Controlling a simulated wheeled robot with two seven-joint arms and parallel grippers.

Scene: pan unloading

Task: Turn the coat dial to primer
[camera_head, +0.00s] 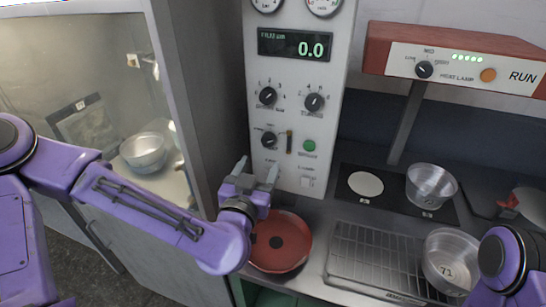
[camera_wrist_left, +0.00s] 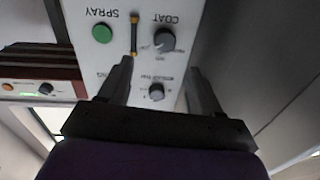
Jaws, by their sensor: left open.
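The coat dial (camera_head: 269,140) is a black knob low on the grey control panel, left of the green spray button (camera_head: 309,146). It shows upside down in the left wrist view (camera_wrist_left: 164,39), under the word COAT. The dial's markings are too small to read for certain. My left gripper (camera_head: 257,168) is open and empty, just below the dial in the head view. In the left wrist view its fingers (camera_wrist_left: 158,68) are spread, with the coat dial beyond their tips and apart from them. My right gripper is out of view.
Two more knobs (camera_head: 267,96) (camera_head: 314,102) sit above, under a display (camera_head: 295,46) reading 0.0. A red pan (camera_head: 279,255) lies below my left gripper. A wire rack (camera_head: 372,260) and metal pans (camera_head: 430,186) (camera_head: 451,262) stand right. A glass-fronted cabinet (camera_head: 185,80) stands left.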

